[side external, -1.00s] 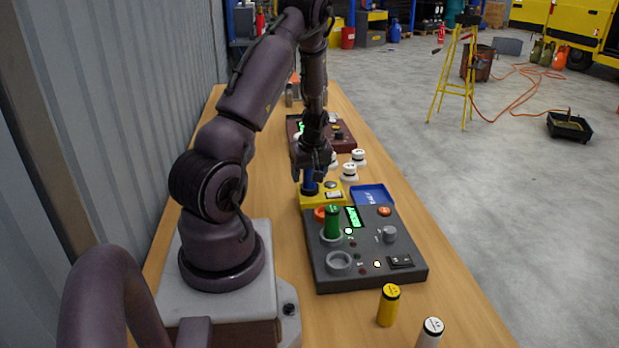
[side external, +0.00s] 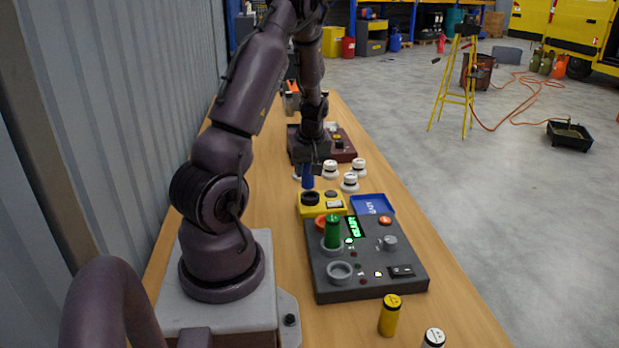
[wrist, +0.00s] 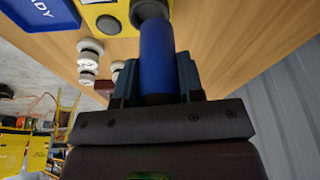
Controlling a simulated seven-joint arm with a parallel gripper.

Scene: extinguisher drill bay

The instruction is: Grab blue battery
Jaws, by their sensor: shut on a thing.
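The blue battery (side external: 308,176) is a blue cylinder held upright in my gripper (side external: 310,167). In the side view it hangs just above the black round socket of a small yellow box (side external: 334,209). In the wrist view the blue battery (wrist: 158,55) fills the space between the dark fingers of my gripper (wrist: 157,82), which are shut on it. Its far end shows near the black socket (wrist: 149,10) of the yellow box there. The battery's upper end is hidden by the gripper.
A grey control box (side external: 375,268) holds a green battery (side external: 332,231). A blue tray (side external: 371,204) lies beside the yellow box. Several white cylinders stand nearby, with a dark red box (side external: 342,146) behind. A yellow battery (side external: 389,315) stands at the front.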

